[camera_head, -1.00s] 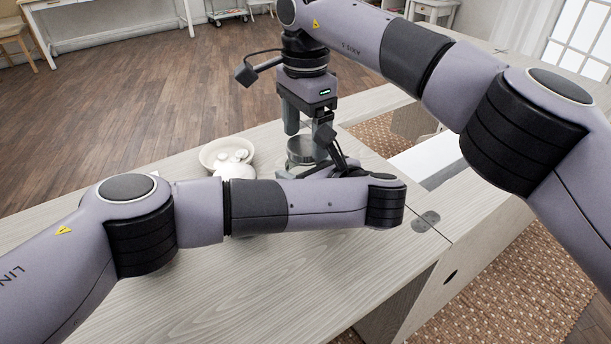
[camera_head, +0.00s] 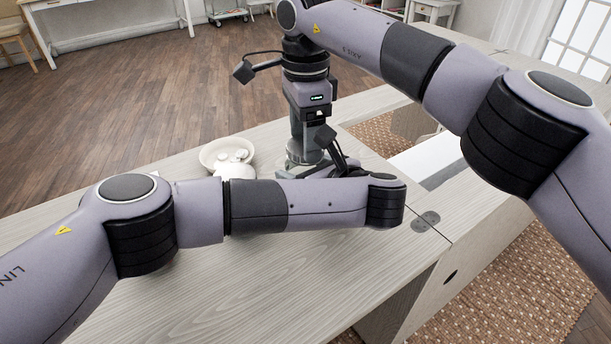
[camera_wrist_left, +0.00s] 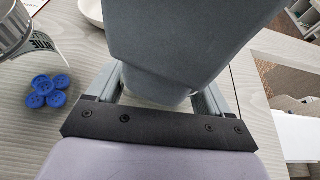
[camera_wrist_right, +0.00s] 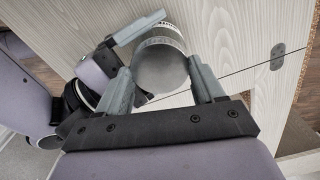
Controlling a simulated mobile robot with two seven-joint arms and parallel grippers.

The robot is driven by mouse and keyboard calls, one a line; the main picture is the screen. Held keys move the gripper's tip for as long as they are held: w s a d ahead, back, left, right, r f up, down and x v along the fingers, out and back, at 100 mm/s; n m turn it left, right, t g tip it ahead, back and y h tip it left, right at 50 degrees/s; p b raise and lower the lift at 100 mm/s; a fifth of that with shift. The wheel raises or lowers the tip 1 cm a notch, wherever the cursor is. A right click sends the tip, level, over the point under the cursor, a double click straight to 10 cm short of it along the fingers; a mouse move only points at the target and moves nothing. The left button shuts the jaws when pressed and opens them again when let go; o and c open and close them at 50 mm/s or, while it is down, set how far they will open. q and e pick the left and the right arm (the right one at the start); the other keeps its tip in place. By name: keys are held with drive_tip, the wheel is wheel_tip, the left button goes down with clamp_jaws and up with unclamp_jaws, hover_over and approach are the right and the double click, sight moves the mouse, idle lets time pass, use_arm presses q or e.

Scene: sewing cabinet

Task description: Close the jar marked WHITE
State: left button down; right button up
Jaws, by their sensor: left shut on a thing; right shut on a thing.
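A glass jar with a printed band (camera_wrist_right: 165,36) stands on the table; I cannot read its marking. Its round grey lid (camera_wrist_right: 161,72) is at the top, between the fingers of my right gripper (camera_wrist_right: 162,80), which points straight down and is shut on it. In the head view the jar (camera_head: 299,157) is partly hidden by my right gripper and left arm. My left gripper (camera_wrist_left: 160,96) is shut on the jar low from the side; in the left wrist view my right gripper covers the jar. I cannot tell whether the lid sits fully level.
In the left wrist view, several blue buttons (camera_wrist_left: 47,92) lie near another metal-and-glass jar (camera_wrist_left: 17,32). The table front (camera_head: 290,270) is clear.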

drive_tip(key=m, duration=0.7)
drive_tip(key=shift+m, duration=0.4)
drive_tip(key=m, duration=0.7)
drive_tip(key=o, duration=1.3)
drive_tip(key=shift+c, duration=0.2)
drive_tip(key=shift+r, duration=0.1)
drive_tip(key=shift+r, duration=3.65)
